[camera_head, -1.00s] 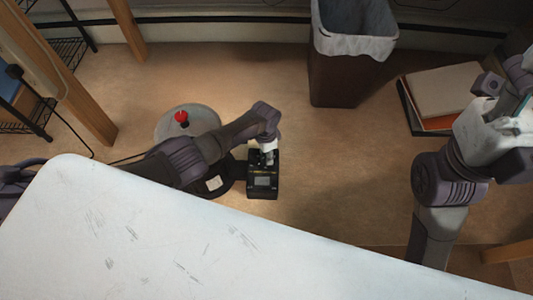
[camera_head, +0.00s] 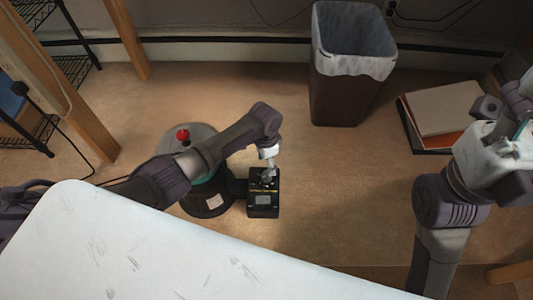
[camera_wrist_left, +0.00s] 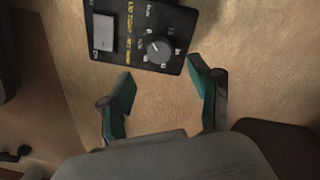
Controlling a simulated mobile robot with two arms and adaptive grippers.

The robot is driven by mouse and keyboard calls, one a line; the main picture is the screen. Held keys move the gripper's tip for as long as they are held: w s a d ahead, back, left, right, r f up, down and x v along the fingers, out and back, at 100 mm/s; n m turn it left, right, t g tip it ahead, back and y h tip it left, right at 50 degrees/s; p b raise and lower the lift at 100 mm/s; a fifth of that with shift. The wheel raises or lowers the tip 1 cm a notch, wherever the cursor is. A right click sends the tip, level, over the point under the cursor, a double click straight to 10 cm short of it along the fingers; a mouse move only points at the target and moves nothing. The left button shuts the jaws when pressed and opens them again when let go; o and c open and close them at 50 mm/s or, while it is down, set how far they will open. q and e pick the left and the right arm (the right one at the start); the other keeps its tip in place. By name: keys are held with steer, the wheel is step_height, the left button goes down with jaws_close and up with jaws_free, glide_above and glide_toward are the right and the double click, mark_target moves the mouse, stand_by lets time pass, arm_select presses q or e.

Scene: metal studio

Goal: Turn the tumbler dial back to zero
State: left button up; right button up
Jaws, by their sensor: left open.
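The tumbler's black control box (camera_head: 264,206) stands on the floor beside the round tumbler base (camera_head: 208,200). In the left wrist view the box (camera_wrist_left: 120,14) shows its dial (camera_wrist_left: 158,48), a round dark knob with a pale pointer mark and printed numbers around it. The numbers are too blurred to read surely. My left gripper (camera_head: 268,176) is over the box in the head view. In the left wrist view its teal-padded fingers (camera_wrist_left: 163,98) are apart and empty, with the dial ahead of the gap. My right arm is at the right edge; its fingertips are not clearly visible.
A red knob (camera_head: 183,135) tops the tumbler. A brown bin with a white liner (camera_head: 345,90) stands behind to the right, near stacked folders (camera_head: 445,105). A white tabletop (camera_head: 130,250) fills the front. Wooden posts and wire shelves stand at left. Floor right of the box is clear.

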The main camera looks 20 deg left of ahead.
mark_target(266, 173)
arm_select(q)
step_height(266, 173, up, 5)
steer(key=shift+w+a+f, duration=0.1)
stand_by(0.6)
